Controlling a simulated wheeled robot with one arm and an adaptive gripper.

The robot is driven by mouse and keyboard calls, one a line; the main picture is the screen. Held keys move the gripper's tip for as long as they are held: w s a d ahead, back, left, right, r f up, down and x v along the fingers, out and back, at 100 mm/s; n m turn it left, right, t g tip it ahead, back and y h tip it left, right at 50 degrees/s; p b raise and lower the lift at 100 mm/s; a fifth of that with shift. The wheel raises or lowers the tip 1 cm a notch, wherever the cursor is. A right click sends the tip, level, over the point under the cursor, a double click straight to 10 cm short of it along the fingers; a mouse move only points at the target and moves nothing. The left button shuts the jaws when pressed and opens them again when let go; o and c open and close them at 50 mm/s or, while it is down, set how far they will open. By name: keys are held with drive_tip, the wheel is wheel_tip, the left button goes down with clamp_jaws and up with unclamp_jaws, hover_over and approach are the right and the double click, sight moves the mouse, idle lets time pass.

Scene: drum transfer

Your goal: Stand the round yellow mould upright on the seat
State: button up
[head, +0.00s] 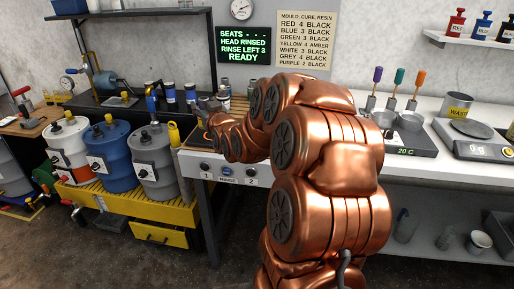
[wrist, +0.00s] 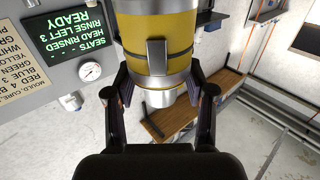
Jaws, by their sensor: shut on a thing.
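The yellow mould (wrist: 157,40) is a round cylinder with a yellow band, a grey clip on its side and silver metal ends. It fills the top middle of the wrist view, its upper part cut off by the frame edge. My gripper (wrist: 165,85) is shut on it, one finger on each side near its silver end. Whether the mould touches a seat, I cannot tell.
A green-lettered display (head: 244,44) reads "ready". White, blue and grey drums (head: 152,160) stand in a yellow tray left of the unit. Several cans stand on the bench behind. A hot plate (head: 405,138) with pots and a scale (head: 480,148) are at right.

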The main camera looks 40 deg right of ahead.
drive_tip(key=s+d+f+m+g+h+b, duration=0.1)
drive_tip(key=s+d+h+b, duration=0.1)
drive_tip(key=s+d+b, duration=0.2)
drive_tip(key=s+d+f+m+g+h+b, duration=0.1)
drive_tip(key=s+d+b, duration=0.3)
drive_tip(key=s+d, duration=0.6)
drive_tip(key=s+f+m+h, duration=0.1)
drive_tip(key=s, duration=0.6)
drive_tip(key=shift+d+h, duration=0.25)
drive_tip(key=shift+h, duration=0.05)
drive_tip(key=w+d, duration=0.1)
drive_tip(key=w, duration=0.4)
drive_tip(key=w+d+f, duration=0.1)
drive_tip(key=w, duration=0.4)
drive_tip(key=w+d+p, duration=0.1)
drive_tip(key=w, duration=0.4)
drive_tip(key=shift+w+f, duration=0.1)
drive_tip(key=shift+f, duration=0.15)
drive_tip(key=shift+w+f, duration=0.15)
drive_tip(key=shift+f, duration=0.15)
wheel_tip(320, 180, down, 3)
drive_tip(key=shift+r, duration=0.15)
drive_tip(key=shift+f, duration=0.5)
drive_tip(key=shift+f+b, duration=0.2)
drive_tip(key=shift+b, duration=0.15)
